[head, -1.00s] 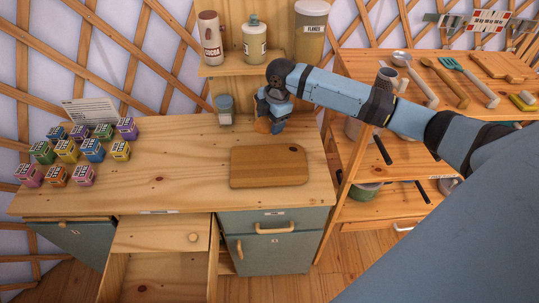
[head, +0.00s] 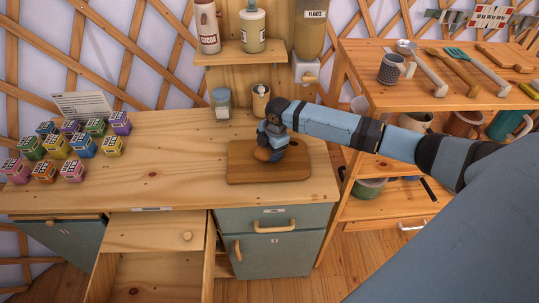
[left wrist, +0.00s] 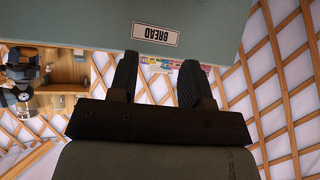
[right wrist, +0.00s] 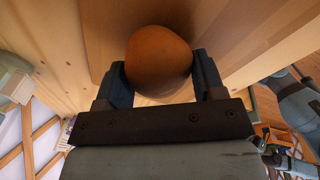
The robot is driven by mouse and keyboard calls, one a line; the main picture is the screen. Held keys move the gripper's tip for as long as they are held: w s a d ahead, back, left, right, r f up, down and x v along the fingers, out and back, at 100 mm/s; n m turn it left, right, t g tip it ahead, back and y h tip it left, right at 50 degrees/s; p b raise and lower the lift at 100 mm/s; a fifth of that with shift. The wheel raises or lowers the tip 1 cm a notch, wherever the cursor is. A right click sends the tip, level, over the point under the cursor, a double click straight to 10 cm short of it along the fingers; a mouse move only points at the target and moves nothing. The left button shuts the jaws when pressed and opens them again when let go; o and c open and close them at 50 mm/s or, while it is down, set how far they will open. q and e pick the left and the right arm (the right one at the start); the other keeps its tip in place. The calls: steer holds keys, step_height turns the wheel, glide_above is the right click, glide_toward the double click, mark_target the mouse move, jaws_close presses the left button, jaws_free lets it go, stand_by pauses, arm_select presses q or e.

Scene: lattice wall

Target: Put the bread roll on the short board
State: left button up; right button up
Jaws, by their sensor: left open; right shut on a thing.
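The bread roll (right wrist: 158,60) is a round brown roll between the fingers of my right gripper (right wrist: 160,85) in the right wrist view. In the head view my right gripper (head: 270,150) points down over the short board (head: 240,170), a brown wooden cutting board on the counter. The roll (head: 262,155) shows only partly there, low over the board; I cannot tell whether it touches it. My left gripper (left wrist: 158,80) is open and empty, beside a grey-green surface with a label reading BREAD (left wrist: 156,35).
Several small coloured boxes (head: 70,148) stand at the counter's left, by a card (head: 92,105). A jar (head: 221,102) and a wooden cup (head: 260,100) stand behind the board. An open drawer (head: 150,235) juts out in front. The counter's middle is clear.

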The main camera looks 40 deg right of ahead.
steer(key=shift+f, duration=0.1)
steer(key=shift+f, duration=0.2)
steer(key=o, duration=0.9)
steer(key=shift+o, duration=0.2)
steer(key=shift+r, duration=0.1)
